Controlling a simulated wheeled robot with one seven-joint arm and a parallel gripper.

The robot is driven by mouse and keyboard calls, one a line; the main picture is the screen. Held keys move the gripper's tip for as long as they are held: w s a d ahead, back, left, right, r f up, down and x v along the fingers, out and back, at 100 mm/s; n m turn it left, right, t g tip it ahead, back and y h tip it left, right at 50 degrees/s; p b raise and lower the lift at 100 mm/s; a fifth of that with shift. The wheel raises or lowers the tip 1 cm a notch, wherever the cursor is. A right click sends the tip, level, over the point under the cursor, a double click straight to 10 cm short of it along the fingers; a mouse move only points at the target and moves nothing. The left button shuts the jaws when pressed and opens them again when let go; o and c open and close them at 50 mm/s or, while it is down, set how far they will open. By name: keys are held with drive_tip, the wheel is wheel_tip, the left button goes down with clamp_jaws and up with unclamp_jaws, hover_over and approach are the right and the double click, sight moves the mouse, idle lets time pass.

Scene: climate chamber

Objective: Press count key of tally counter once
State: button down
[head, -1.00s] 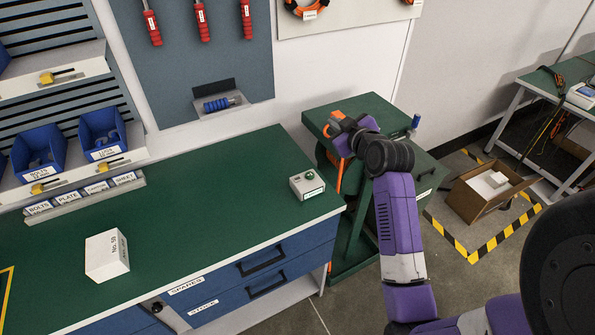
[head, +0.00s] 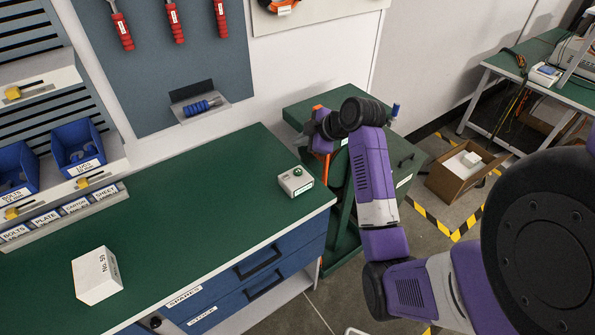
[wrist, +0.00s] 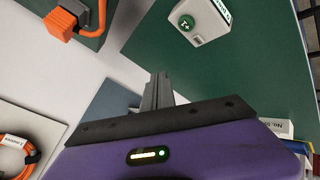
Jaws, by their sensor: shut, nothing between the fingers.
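The tally counter (head: 293,182) is a small light-grey box near the right end of the green bench. In the wrist view my gripper (wrist: 158,88) is shut and empty, apart from the counter.
A white box (head: 97,276) marked with a number stands on the left of the bench (head: 200,210). Blue bins (head: 76,147) sit on the rack behind. A green cart (head: 345,95) is beyond the bench's right end. The bench top around the counter is clear.

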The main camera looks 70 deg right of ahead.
sight(301, 172)
drive_tip(key=shift+f, duration=0.15)
wheel_tip(301, 172, down, 8)
drive_tip(key=b, duration=0.7)
drive_tip(key=shift+f, duration=0.25)
drive_tip(key=shift+f, duration=0.1)
idle(1.4)
drive_tip(key=shift+f, duration=0.3)
drive_tip(key=shift+f+b, duration=0.45)
drive_tip(key=shift+f, duration=0.05)
idle(0.9)
drive_tip(key=shift+r, duration=0.1)
drive_tip(key=shift+r+p, duration=0.75)
drive_tip(key=shift+r, duration=0.05)
